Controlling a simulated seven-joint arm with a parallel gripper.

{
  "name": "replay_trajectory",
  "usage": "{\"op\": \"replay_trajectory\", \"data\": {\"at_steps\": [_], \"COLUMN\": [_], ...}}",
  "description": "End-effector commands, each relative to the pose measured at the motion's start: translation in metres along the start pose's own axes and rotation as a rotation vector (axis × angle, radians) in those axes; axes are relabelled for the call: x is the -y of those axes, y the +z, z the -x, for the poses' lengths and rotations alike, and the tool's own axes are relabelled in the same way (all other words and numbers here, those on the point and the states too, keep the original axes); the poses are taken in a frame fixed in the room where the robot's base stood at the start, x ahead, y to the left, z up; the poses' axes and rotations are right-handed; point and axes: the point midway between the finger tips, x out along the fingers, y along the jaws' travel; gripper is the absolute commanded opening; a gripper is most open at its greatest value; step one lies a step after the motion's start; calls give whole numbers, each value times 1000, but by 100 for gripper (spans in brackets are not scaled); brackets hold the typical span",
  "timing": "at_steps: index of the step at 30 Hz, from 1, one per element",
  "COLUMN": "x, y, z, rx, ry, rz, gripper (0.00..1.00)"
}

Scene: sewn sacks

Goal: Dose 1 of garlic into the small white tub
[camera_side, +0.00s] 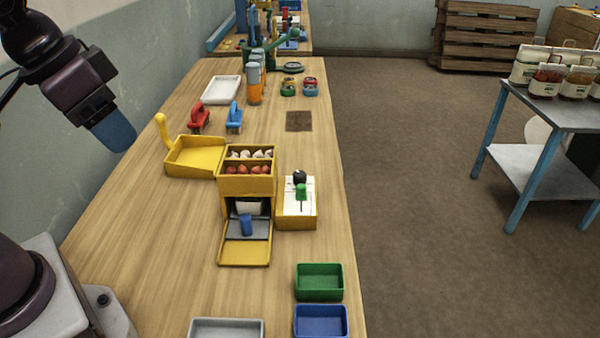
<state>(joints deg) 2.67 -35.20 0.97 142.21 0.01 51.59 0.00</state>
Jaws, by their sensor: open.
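A yellow dispenser (247,183) stands mid-bench. Its top has two compartments: white garlic bulbs (250,154) in the back one and red round pieces (248,169) in the front one. A small white tub (250,207) shows partly inside the dispenser's lower opening, behind a blue upright piece (246,225) on a grey surface. Right of it is a yellow box with a white top (298,206), bearing a green-topped lever (301,192) and a black-topped one (299,177). My gripper (117,134) is open and empty, high at the upper left, well away from the dispenser.
A yellow scoop pan (195,157) touches or nearly touches the dispenser's left side. Green (320,282) and blue (320,322) trays and a grey tray (226,328) lie near the front. Red (199,119) and blue (234,118) handled tools stand behind. The bench's left front is clear.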

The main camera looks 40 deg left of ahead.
Motion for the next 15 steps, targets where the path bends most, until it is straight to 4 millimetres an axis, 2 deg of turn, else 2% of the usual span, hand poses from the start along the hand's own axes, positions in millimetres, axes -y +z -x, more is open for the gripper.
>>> {"op": "replay_trajectory", "data": {"at_steps": [8, 15], "x": [-1, 3], "y": [-70, -135], "z": [-50, -116], "rx": [205, 319], "ry": [4, -104], "rz": [67, 288], "gripper": [59, 59]}}
